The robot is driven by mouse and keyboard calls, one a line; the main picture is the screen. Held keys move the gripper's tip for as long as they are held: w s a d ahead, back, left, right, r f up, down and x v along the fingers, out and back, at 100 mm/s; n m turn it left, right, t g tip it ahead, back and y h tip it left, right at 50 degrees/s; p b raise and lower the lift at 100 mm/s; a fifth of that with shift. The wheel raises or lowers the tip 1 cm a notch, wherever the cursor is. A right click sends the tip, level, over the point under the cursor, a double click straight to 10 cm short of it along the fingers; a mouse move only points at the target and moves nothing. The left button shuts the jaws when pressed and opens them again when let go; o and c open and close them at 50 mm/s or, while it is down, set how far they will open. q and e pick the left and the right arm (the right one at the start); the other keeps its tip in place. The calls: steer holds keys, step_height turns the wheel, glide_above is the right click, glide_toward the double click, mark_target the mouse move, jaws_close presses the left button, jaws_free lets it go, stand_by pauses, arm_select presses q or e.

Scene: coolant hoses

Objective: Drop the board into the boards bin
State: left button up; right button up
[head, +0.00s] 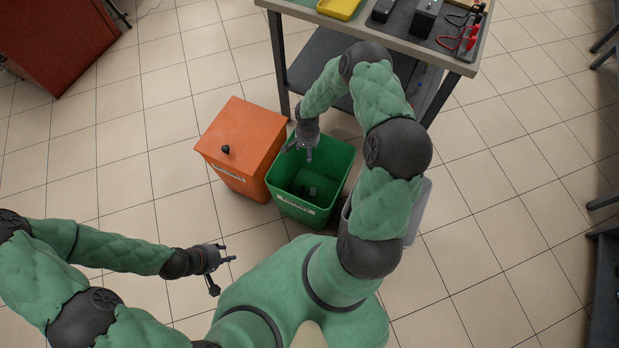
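A green open-topped bin (303,207) stands on the floor in the middle, with a label on its front too small to read. Dark items (309,191) lie on its floor; I cannot tell whether one is the board. My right gripper (299,153) hangs over the back left part of this bin, its fingers apart and nothing seen between them. My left gripper (224,274) is open and empty, above the floor to the lower left of the bin. No board can be clearly made out elsewhere.
An orange box (245,140) with a black knob stands left of the green bin. A grey bin (418,212) is partly hidden behind my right arm. A workbench (400,45) with a yellow tray (339,8) and red-black clamps (460,38) stands at the back.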

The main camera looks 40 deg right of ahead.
step_height(320, 180, up, 12)
stand_by(0.6)
stand_by(0.4)
